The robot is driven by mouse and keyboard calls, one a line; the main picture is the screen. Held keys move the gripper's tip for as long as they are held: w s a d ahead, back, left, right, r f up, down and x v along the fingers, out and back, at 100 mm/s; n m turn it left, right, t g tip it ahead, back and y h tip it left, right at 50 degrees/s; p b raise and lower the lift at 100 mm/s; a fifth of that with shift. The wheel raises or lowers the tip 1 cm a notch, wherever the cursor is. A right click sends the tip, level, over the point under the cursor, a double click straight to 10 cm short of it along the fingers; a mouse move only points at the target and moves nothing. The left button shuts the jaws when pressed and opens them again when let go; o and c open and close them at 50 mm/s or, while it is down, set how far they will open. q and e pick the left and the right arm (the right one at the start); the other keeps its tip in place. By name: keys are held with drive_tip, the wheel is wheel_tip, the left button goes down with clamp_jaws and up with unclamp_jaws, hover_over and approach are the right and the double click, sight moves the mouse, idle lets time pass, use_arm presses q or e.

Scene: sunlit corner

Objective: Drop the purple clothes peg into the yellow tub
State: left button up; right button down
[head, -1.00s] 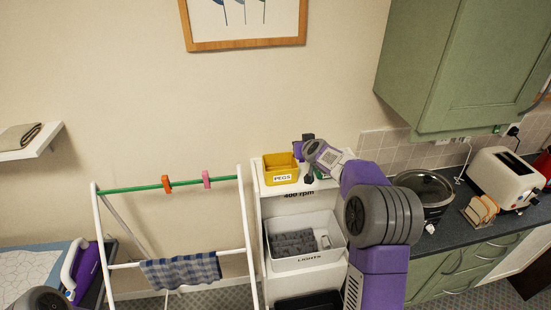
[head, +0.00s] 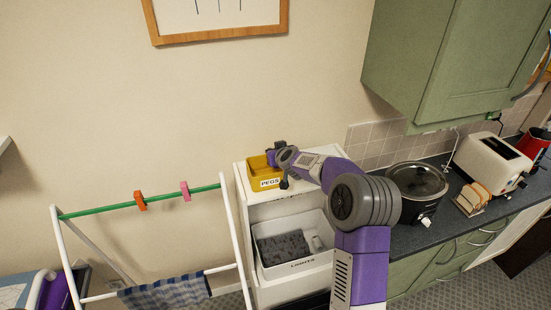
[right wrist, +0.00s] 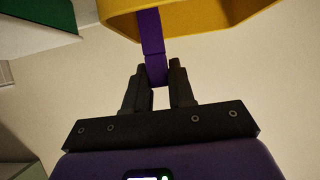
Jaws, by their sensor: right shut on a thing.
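The yellow tub (head: 254,172), labelled PEGS, stands on top of a white shelf unit. In the right wrist view part of the tub (right wrist: 222,22) fills the top. My right gripper (right wrist: 155,82) is shut on the purple peg (right wrist: 152,35), which sticks out beyond the fingertips and overlaps the tub in that view. In the head view my right gripper (head: 274,158) is at the tub's right side, above its back right part, with a bit of purple at its tip. I cannot tell whether the peg is inside the rim. My left gripper is not in view.
Below the tub a white bin (head: 290,262) holds dark cloth. A drying rack (head: 120,206) with an orange and a pink peg on its green rail stands left. A slow cooker (head: 417,186) and toaster (head: 492,162) are on the counter at right, under a green cupboard (head: 455,70).

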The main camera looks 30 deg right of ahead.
drive_tip(key=shift+f, duration=0.65)
drive_tip(key=shift+w+f, duration=0.1)
drive_tip(key=shift+w, duration=0.15)
drive_tip(key=shift+s, duration=0.1)
drive_tip(key=shift+f+b, duration=0.1)
drive_tip(key=shift+b, duration=0.2)
drive_tip(key=shift+f+b, duration=0.4)
drive_tip(key=shift+f, duration=0.1)
drive_tip(key=c, duration=1)
unclamp_jaws()
drive_tip(key=shift+o, duration=0.2)
drive_tip(key=shift+r, duration=0.1)
